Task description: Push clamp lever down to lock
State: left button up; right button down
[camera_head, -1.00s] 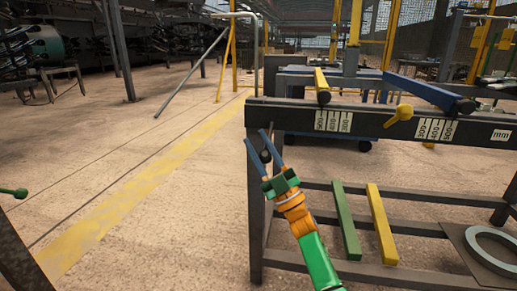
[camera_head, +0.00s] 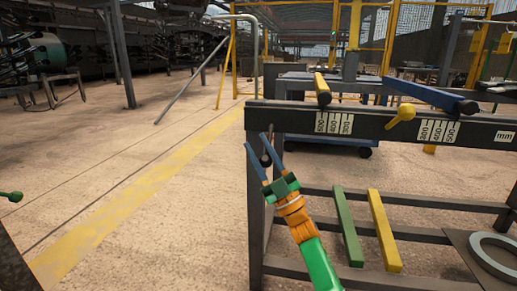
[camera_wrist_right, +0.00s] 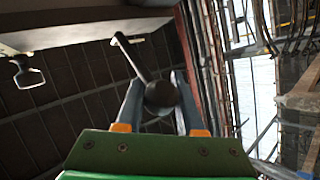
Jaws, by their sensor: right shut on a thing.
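A dark clamp lever with a round black knob (camera_head: 265,160) is at the left end of the rack's dark front beam. In the right wrist view its knob (camera_wrist_right: 161,95) sits between my two fingers, and its thin rod runs up and left to a small end piece. My right gripper (camera_head: 262,140), with two blue-grey fingers and a green body, is shut on this knob. The lever's pivot is hard to make out.
The rack's front beam (camera_head: 382,123) carries white scales and a yellow lever (camera_head: 401,115). A yellow bar (camera_head: 384,230) and a green bar (camera_head: 347,228) lie across the lower rails. A grey ring (camera_head: 500,255) lies at the lower right. The floor left of the rack is clear.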

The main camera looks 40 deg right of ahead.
jog(key=shift+d+f, duration=0.15)
jog(key=c, duration=0.8)
grip_release()
jog(key=shift+o, duration=1.4)
jog(key=shift+w+d+f+m, duration=0.1)
jog(key=shift+d+f+m, duration=0.05)
jog(key=shift+m, duration=0.15)
jog(key=v, duration=0.7)
jog(key=shift+p, duration=0.4)
